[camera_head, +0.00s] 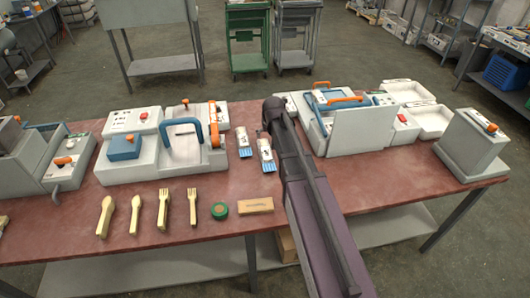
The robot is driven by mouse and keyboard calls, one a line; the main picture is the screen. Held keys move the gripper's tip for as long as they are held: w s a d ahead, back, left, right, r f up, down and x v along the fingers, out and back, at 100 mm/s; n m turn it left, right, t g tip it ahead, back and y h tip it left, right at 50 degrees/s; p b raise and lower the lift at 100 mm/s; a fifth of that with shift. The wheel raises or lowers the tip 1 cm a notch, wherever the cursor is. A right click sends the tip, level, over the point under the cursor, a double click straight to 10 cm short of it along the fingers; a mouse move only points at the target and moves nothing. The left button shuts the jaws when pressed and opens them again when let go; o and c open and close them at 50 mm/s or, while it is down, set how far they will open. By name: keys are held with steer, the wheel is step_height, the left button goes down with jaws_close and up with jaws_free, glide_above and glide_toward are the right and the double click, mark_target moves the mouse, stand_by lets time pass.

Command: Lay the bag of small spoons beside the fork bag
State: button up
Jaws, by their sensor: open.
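Two small white packets with blue ends lie side by side on the red bench, left of my arm. One is the left packet (243,141) and the other is the right packet (266,154). They could be the spoon bag and the fork bag, but their contents are too small to tell apart. My gripper (272,112) is open at the far end of my dark arm, just above and right of the right packet. Its fingers are mostly hidden by the arm, and nothing shows held in it.
Loose wooden spoons (135,215) and forks (192,206) lie along the front of the bench (400,190). A green roll (219,211) and a wooden block (255,205) lie beside them. White machines stand left (120,172) and right (365,130) of the packets.

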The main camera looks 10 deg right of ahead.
mark_target(265, 149)
steer(key=shift+f, duration=0.1)
steer(key=b+x, duration=0.8)
steer(key=shift+f, duration=0.2)
stand_by(0.3)
steer(key=shift+w+f, duration=0.1)
stand_by(0.3)
steer(key=b+x, duration=0.3)
steer(key=shift+a+f, duration=0.3)
steer(key=shift+b+x, duration=0.75)
steer(key=shift+b, duration=0.15)
steer(key=c, duration=0.9)
